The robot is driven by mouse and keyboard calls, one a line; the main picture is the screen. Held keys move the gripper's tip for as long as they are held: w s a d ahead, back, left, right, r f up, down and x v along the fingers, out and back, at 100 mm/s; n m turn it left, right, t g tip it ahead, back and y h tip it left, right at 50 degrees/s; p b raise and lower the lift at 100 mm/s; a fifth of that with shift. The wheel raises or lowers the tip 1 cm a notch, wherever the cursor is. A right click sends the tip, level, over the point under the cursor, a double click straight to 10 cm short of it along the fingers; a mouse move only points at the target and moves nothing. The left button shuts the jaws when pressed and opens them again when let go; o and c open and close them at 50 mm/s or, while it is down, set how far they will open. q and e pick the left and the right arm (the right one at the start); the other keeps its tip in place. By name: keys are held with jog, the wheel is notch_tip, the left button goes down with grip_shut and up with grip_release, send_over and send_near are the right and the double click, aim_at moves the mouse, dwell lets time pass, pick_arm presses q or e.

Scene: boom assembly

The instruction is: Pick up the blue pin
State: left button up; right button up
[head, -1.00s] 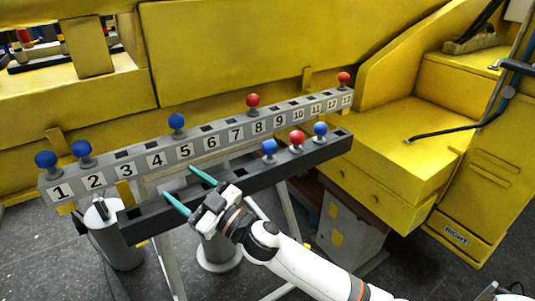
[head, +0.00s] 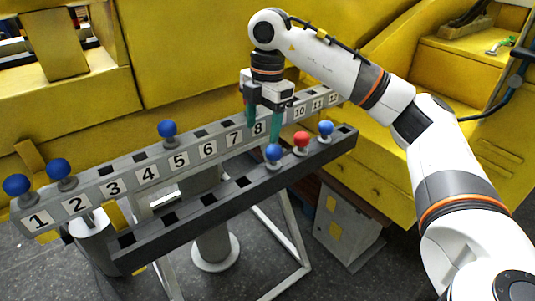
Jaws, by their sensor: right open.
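Several blue pins with ball heads stand upright. On the numbered rail (head: 130,184) blue pins stand near 1 (head: 17,185), near 2 (head: 60,168) and near 5 (head: 167,129). On the dark front rail (head: 190,212) a blue pin (head: 273,153) and another blue pin (head: 325,129) stand with a red pin (head: 301,140) between them. My right gripper (head: 263,128) is open, fingers down, over the numbered rail around 8 and 9. Its nearer fingertip shows just above the left front-rail blue pin; I cannot tell whether they touch. My left gripper is out of view.
Yellow machine panels (head: 185,50) rise behind the rails, and a yellow step (head: 480,60) stands at the right. A grey box (head: 345,232) is below. The left part of the front rail has empty square holes.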

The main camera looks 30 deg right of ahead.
aim_at(274, 156)
jog(key=shift+d+r+m+h, duration=0.2)
jog(key=shift+d+r+m, duration=0.1)
jog(key=shift+d, duration=0.25)
jog(key=shift+d+r+m+h, duration=0.2)
jog(key=shift+d+r, duration=0.05)
jog(key=shift+d, duration=0.25)
jog(key=shift+s+d+f, duration=0.1)
jog(key=shift+s+d, duration=0.05)
jog(key=shift+d, duration=0.1)
notch_tip(274, 156, down, 6)
jog(key=shift+p, duration=0.95)
jog(key=f+p, duration=0.1)
jog(key=f, duration=0.1)
jog(key=f+p, duration=0.1)
jog(key=f, duration=0.1)
jog(key=shift+d+f, duration=0.2)
jog(key=shift+f, duration=0.55)
jog(key=shift+r, duration=0.1)
jog(key=c, duration=1.2)
jog(key=r+b, duration=0.1)
jog(key=r, duration=0.3)
jog(key=r+b, duration=0.1)
jog(key=r, duration=0.3)
jog(key=shift+w+a+r, duration=0.1)
jog(key=shift+w+r, duration=0.1)
jog(key=shift+r, duration=0.75)
